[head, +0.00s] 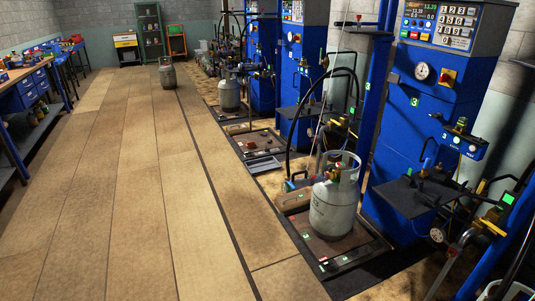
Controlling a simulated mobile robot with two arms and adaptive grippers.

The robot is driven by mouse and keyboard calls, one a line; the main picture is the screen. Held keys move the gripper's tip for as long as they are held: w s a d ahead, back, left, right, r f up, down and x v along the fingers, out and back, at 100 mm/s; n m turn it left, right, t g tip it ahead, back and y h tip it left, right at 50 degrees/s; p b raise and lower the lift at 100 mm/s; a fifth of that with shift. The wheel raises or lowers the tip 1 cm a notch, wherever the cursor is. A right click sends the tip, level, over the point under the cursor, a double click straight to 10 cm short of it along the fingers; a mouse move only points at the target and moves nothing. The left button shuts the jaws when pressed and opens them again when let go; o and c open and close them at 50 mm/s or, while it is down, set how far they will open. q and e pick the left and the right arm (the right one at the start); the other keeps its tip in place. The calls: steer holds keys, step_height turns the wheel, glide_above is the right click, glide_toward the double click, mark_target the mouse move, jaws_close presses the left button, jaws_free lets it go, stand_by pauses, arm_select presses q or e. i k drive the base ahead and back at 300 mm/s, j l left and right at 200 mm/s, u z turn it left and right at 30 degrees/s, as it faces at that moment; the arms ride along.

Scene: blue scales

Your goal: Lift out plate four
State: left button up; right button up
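I cannot make out which plate is plate four. The nearest scale platform (348,255) is a dark plate in a frame on the floor at the lower right, with small green and red marks on its edge. A grey gas cylinder (332,209) stands upright on it. The blue scale column (405,170) behind it carries a green label that looks like a 3. A second floor platform (262,147) lies further back, with small items on it. Neither of my grippers is in view.
More blue columns (302,65) run along the right wall with hoses and metal arms. A workbench (25,85) is at the left. The wide tan floor (120,190) in the middle is clear.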

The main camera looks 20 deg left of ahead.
mark_target(266, 150)
steer(key=i+j+u, duration=0.25)
steer(key=i, duration=0.15)
steer(key=i+j+u, duration=0.25)
steer(key=i, duration=0.15)
steer(key=i+u, duration=0.5)
steer(key=i, duration=1.65)
steer(key=i+z, duration=0.15)
steer(key=i, duration=0.35)
steer(key=i+j+z, duration=0.2)
steer(key=i, duration=0.25)
steer(key=i+j+z, duration=0.15)
steer(key=i, duration=0.35)
steer(key=i+j+z, duration=0.15)
steer(key=i+j, duration=0.15)
steer(key=i, duration=0.15)
